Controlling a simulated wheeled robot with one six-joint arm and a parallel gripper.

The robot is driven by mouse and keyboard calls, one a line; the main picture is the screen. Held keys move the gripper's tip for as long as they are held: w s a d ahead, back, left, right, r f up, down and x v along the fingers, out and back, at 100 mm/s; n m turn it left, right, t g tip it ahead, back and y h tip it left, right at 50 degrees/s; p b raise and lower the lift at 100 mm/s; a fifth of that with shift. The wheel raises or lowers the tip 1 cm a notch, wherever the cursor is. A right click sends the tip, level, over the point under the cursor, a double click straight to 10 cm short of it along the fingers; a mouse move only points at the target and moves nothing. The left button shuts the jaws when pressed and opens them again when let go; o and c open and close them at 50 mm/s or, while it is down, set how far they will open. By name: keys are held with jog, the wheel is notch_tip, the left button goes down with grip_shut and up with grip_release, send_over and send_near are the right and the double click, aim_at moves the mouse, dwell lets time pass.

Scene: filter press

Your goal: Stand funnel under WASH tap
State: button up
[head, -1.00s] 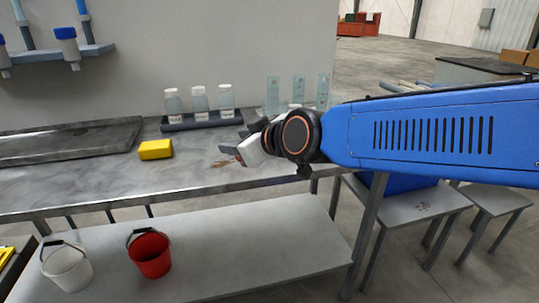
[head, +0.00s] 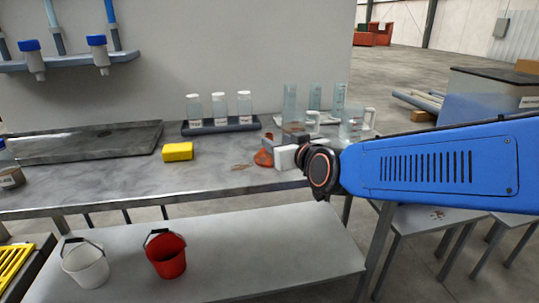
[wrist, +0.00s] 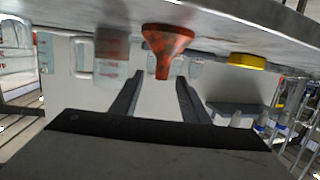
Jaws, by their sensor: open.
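An orange-red funnel (head: 264,157) rests on the metal bench at its right part, partly hidden by my gripper in the head view. In the wrist view, which looks upside down, the funnel (wrist: 167,45) has its wide mouth on the bench and its spout pointing away from it. My gripper (wrist: 158,97) is open, with the funnel ahead between the lines of its two fingers; no grip on it shows. Two blue-topped taps, a left one (head: 34,66) and a right one (head: 99,60), hang from the wall shelf; I cannot read which is WASH.
A bottle rack (head: 222,126) stands behind. Clear jugs and cylinders (head: 352,124) stand close behind my gripper. Buckets (head: 167,258) stand on the lower shelf.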

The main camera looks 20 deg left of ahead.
jog(key=shift+x, duration=4.9)
jog(key=shift+s+a, duration=0.1)
grip_shut()
